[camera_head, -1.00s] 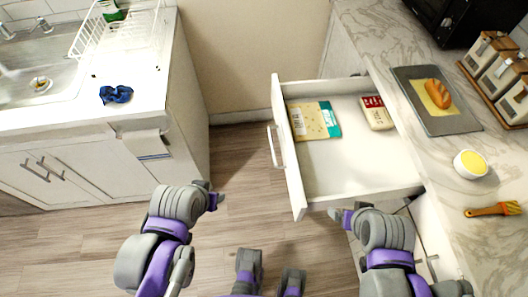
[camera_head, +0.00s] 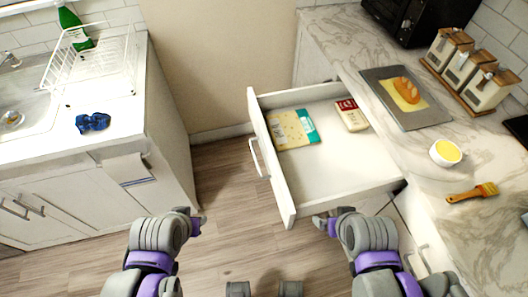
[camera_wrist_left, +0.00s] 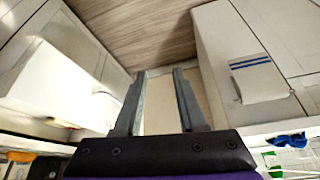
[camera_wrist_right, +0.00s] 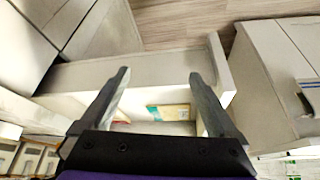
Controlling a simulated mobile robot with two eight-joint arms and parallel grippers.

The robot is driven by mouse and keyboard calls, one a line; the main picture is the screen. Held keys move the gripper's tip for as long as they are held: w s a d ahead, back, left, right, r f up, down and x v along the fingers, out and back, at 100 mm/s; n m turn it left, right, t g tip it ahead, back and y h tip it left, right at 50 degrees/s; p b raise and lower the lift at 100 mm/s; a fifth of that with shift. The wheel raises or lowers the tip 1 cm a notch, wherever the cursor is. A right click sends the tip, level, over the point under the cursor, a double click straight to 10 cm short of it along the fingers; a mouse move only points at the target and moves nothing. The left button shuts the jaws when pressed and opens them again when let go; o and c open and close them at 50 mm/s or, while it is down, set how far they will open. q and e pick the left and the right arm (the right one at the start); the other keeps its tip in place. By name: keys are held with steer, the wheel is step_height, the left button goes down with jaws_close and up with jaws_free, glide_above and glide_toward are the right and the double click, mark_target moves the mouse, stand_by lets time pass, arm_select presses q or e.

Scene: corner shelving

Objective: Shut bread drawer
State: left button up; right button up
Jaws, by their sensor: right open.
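The white drawer (camera_head: 340,167) is pulled out from under the right counter. Its front panel (camera_head: 272,160) faces left, with a handle (camera_head: 257,158) on it. A yellow-and-teal packet (camera_head: 293,130) and a pale packet with a red label (camera_head: 350,115) lie inside. My right gripper (camera_head: 325,222) is open and empty near the drawer's near side, close to the front panel's near corner. The drawer also shows in the right wrist view (camera_wrist_right: 150,75) beyond the fingers. My left gripper (camera_head: 197,222) is empty, its fingers apart, over the floor left of the drawer.
A board (camera_head: 420,114) with a bread loaf (camera_head: 407,90), a bowl (camera_head: 445,152), a brush (camera_head: 471,193) and several canisters (camera_head: 489,88) stand on the right counter. The sink cabinet (camera_head: 60,205) is on the left. Wooden floor (camera_head: 222,180) is clear between cabinet and drawer.

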arm_select(q)
steer(key=shift+w+d+f+n, duration=0.1)
steer(key=shift+w+d+n, duration=0.05)
steer(key=shift+n, duration=0.45)
steer(key=shift+c, duration=1.2)
steer(key=w+d+n+h, duration=0.1)
steer(key=n, duration=0.2)
steer(key=w+d+n+g+h+b, duration=0.1)
steer(key=n, duration=0.2)
steer(key=w+d+f+n+g+h+b, duration=0.1)
steer(key=n, duration=0.1)
steer(key=shift+d+n+h, duration=0.3)
steer(key=shift+d+n, duration=0.05)
steer(key=shift+n, duration=0.05)
jaws_close()
steer(key=n+h+b, duration=0.4)
steer(key=n+h, duration=0.1)
steer(key=n, duration=0.6)
glide_toward(276, 190)
step_height(276, 190, down, 3)
steer(key=shift+g, duration=0.4)
steer(key=shift+w+d+f, duration=0.1)
steer(key=shift+w+d, duration=0.15)
steer(key=shift+d, duration=0.4)
steer(key=shift+w+d, duration=0.2)
steer(key=shift+d, duration=0.45)
steer(key=shift+w+d+f, duration=0.1)
steer(key=shift+w+d, duration=0.15)
steer(key=shift+d, duration=0.4)
